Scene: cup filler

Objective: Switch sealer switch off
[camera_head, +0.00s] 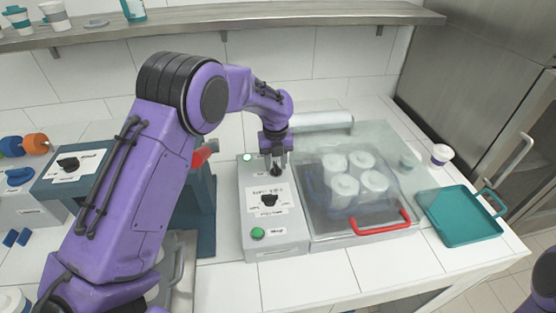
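A grey sealer control box (273,242) stands on the white counter, left of the sealer. On its sloped top is a white label with a black rotary switch (269,199). A green button (258,233) is at its front left and another green light (247,157) is at its back. My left gripper (276,172) points down just above the box, behind the black switch and apart from it in the picture. Its fingers are small and dark, so I cannot tell whether they are open. My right gripper is not in view; only part of my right arm shows at the lower right.
The sealer (330,225) has a clear lid, a red handle (381,224) and several white-lidded cups inside. A teal tray (462,232) and a cup (441,155) are to the right. A blue machine with another black knob (68,163) is at left. A shelf (250,20) runs above.

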